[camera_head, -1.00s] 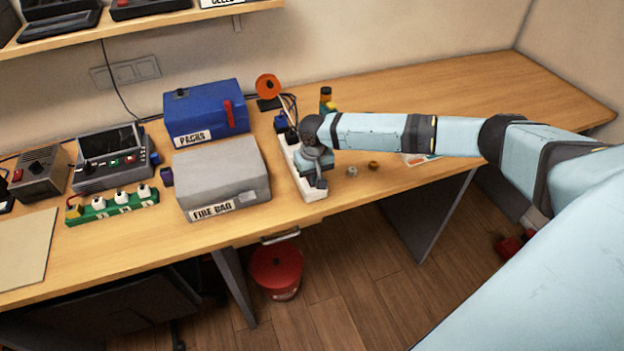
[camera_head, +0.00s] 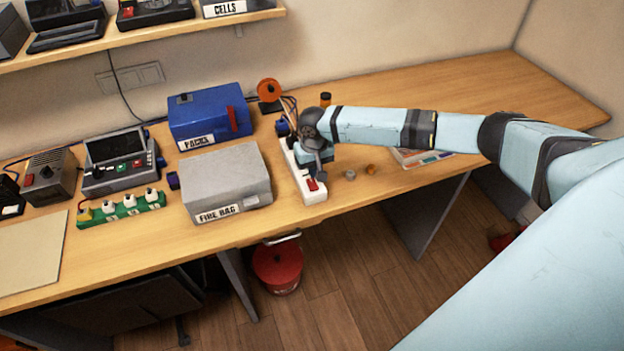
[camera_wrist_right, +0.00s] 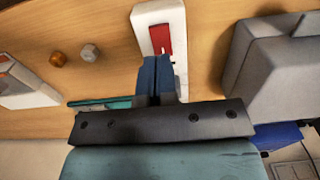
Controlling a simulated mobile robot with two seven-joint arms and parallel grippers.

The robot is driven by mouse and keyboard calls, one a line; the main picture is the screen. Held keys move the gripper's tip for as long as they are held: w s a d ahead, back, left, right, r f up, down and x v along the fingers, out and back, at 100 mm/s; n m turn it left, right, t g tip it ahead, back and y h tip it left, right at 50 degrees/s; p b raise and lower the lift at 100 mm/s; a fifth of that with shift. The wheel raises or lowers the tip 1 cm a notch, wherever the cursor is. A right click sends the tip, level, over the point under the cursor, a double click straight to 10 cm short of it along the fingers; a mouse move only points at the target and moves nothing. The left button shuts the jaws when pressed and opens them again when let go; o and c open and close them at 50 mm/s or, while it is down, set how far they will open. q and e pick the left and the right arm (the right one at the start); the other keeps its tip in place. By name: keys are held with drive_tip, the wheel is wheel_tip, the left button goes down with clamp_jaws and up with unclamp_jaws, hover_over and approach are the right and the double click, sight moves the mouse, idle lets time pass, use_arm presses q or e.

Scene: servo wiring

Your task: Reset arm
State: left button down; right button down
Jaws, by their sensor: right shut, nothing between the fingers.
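My right arm comes in from the right over the bench. Its gripper (camera_head: 317,172) points down above the white power strip (camera_head: 314,195), close to the strip's red switch (camera_head: 312,185). In the right wrist view the two blue fingers (camera_wrist_right: 156,70) are together with nothing between them, and their tips are near the red switch (camera_wrist_right: 161,40). I cannot tell whether they touch the strip. The wrist hides the strip's middle in the head view. My left gripper is in neither view.
A grey box labelled FIRE BAG (camera_head: 226,180) stands just left of the strip, with a blue box (camera_head: 210,115) behind it. Two small nuts (camera_head: 370,169) and a flat tray (camera_head: 422,157) lie to the right. The bench's far right is clear.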

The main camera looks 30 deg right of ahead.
drive_tip(key=shift+r, duration=0.75)
drive_tip(key=s+a+f+n+t+y, duration=0.2)
drive_tip(key=s+a+f, duration=0.15)
drive_tip(key=a, duration=0.35)
drive_tip(key=s+a+f+n+t+y, duration=0.1)
drive_tip(key=s+a+f, duration=0.25)
drive_tip(key=a, duration=0.35)
drive_tip(key=s+a+f+n+t+y, duration=0.2)
drive_tip(key=s+a+f, duration=0.15)
drive_tip(key=a, duration=0.35)
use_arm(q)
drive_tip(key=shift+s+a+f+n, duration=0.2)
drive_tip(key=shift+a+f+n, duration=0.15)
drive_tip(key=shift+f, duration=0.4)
use_arm(e)
drive_tip(key=s+d+t+h, duration=0.1)
drive_tip(key=s+d+t, duration=0.1)
drive_tip(key=s, duration=0.6)
drive_tip(key=s+d+t+h, duration=0.1)
drive_tip(key=s+d+t, duration=0.1)
drive_tip(key=s, duration=0.6)
drive_tip(key=shift+s+d+r+t, duration=0.35)
drive_tip(key=shift+r+t, duration=0.1)
drive_tip(key=shift+t, duration=0.45)
